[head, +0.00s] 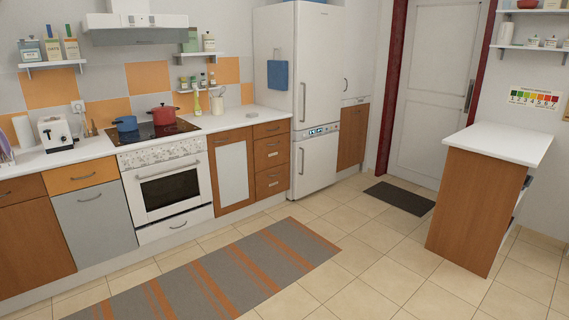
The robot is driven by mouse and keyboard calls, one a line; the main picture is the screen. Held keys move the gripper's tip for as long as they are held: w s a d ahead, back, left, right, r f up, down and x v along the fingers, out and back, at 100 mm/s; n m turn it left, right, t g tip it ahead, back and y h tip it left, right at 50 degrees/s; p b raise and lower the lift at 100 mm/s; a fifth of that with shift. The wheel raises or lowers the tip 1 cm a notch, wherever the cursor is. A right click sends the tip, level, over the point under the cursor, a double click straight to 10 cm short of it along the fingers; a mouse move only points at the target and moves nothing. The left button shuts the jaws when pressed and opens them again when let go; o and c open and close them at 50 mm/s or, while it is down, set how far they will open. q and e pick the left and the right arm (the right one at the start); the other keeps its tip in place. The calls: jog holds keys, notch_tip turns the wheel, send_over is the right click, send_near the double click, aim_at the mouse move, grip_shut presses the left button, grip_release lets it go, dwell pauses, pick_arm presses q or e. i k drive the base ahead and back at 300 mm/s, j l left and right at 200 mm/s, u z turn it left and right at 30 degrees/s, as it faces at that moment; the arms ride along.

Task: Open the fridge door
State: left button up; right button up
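The fridge (291,75) is a tall white unit at the back, just right of the counter. Its upper door (318,70) is large and looks shut, with a vertical handle (304,101) near its left edge. The lower door (318,161) is smaller and also looks shut, with its own vertical handle (301,160) at the left. A control strip with a small display (319,131) runs between the two doors. A blue towel (277,74) hangs on the fridge's left side. Neither of my grippers is in view.
A striped grey and orange rug (215,270) lies on the tiled floor before the counter. A white-topped wooden island (470,190) stands at the right. A dark mat (399,198) lies by the white room door (430,90). Floor before the fridge is clear.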

aim_at(320, 27)
jog(key=i, duration=3.35)
jog(key=i+u, duration=0.15)
jog(key=i, duration=0.4)
jog(key=i+l+u, duration=0.1)
jog(key=i, duration=0.45)
jog(key=i+l+u, duration=0.15)
jog(key=i, duration=0.4)
jog(key=i+l+u, duration=0.15)
jog(key=i+l, duration=0.15)
jog(key=i, duration=0.25)
